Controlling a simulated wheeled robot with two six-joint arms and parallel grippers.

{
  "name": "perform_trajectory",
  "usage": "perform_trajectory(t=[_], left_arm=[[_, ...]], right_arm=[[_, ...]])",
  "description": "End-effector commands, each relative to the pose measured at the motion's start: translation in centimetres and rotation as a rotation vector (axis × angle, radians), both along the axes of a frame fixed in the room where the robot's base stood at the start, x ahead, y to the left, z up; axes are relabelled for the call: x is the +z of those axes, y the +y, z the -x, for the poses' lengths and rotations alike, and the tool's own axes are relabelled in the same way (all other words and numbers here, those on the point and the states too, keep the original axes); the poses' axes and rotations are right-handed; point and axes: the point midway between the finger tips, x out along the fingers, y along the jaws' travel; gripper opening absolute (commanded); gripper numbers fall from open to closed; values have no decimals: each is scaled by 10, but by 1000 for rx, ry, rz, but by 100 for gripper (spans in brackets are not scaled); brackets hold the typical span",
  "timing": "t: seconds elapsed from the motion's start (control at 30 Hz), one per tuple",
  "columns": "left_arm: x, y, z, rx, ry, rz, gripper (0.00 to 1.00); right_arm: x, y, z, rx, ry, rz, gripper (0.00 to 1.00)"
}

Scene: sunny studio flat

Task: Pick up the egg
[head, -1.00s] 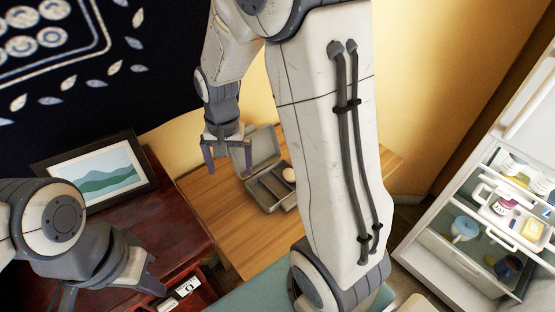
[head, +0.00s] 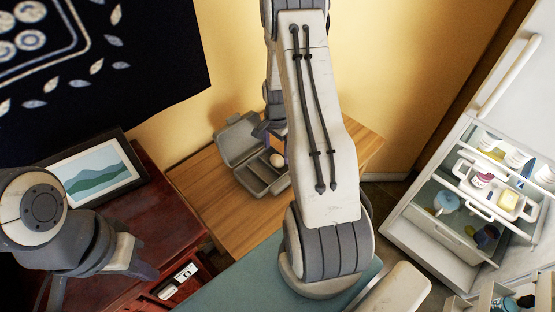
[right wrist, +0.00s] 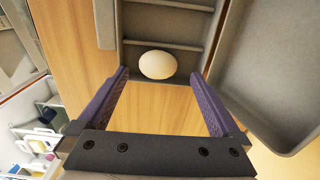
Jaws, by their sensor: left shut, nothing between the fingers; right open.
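The cream-coloured egg (head: 277,160) sits in an end compartment of an open grey box (head: 246,181) on the wooden table. In the right wrist view the egg (right wrist: 157,65) lies ahead of and between the purple fingers of my right gripper (right wrist: 158,85), which is open and empty. In the head view my right gripper (head: 270,138) is by the box at the egg, partly hidden by my own arm.
The box's lid (head: 238,138) stands open on its far side. A framed picture (head: 92,180) stands on the red cabinet (head: 150,225). An open fridge (head: 425,245) with filled shelves is at the right. The wooden table (head: 200,190) is clear left of the box.

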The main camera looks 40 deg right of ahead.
Motion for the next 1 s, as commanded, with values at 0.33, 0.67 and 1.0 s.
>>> perform_trajectory(t=[0.33,0.67,1.0], left_arm=[[14,0,0,1,0,0,0],[14,0,0,1,0,0,0],[14,0,0,1,0,0,0]], right_arm=[[-38,0,3,0,1,-1,100],[-40,0,3,0,0,0,58],[-39,0,3,0,0,0,10]])
